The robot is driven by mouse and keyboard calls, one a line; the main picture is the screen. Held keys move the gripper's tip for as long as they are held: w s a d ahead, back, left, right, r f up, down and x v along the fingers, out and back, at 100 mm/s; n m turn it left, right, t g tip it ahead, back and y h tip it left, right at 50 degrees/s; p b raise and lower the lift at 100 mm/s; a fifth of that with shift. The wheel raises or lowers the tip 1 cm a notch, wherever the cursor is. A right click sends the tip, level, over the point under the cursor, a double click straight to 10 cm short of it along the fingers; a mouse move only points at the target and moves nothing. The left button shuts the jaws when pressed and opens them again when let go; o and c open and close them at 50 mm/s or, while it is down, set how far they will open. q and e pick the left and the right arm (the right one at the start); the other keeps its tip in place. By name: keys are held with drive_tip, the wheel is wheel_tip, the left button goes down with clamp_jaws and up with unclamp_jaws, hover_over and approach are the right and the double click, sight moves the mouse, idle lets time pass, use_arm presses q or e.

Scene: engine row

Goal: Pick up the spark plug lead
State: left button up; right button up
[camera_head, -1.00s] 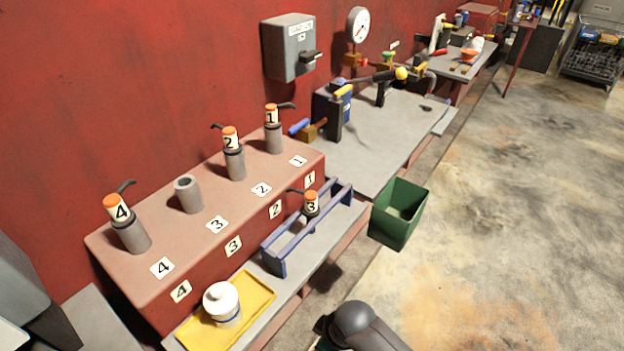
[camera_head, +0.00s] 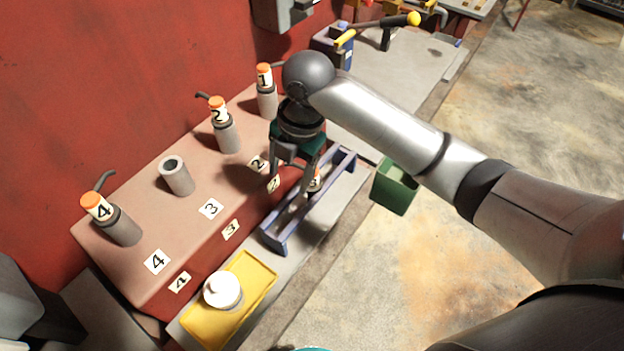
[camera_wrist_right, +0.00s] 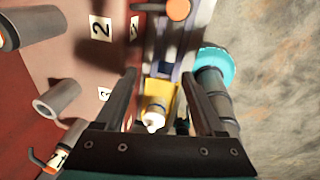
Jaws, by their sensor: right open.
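The spark plug lead marked 3 (camera_head: 315,181) stands in the blue rack (camera_head: 275,243). It is mostly hidden behind my right gripper in the head view. Its orange cap (camera_wrist_right: 178,9) shows at the top edge of the right wrist view, beyond the fingertips. My right gripper (camera_head: 288,190) is open, pointing down above the rack, apart from the lead as far as I can see. Its two fingers (camera_wrist_right: 160,75) are spread with nothing between them. The empty grey socket (camera_head: 177,176) stands behind label 3 on the red engine block (camera_head: 150,205). My left gripper is not in view.
Leads 4 (camera_head: 98,208), 2 (camera_head: 219,111) and 1 (camera_head: 265,77) sit on their sockets. A yellow tray (camera_head: 262,270) holds a white bottle (camera_head: 222,290). A green bin (camera_head: 395,188) stands right of the rack. The red wall (camera_head: 90,80) rises behind.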

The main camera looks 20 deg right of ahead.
drive_tip(key=w+d+r+n+h, duration=0.2)
drive_tip(key=w+d+r+n, duration=0.3)
drive_tip(key=d+r, duration=0.15)
drive_tip(key=b, duration=0.1)
approach(312, 188)
drive_tip(key=shift+g, duration=0.4)
drive_tip(key=f, duration=0.2)
drive_tip(key=w+f, duration=0.1)
drive_tip(key=f, duration=0.1)
drive_tip(key=w+f, duration=0.1)
drive_tip(key=f, duration=0.1)
drive_tip(key=shift+d, duration=0.3)
clamp_jaws()
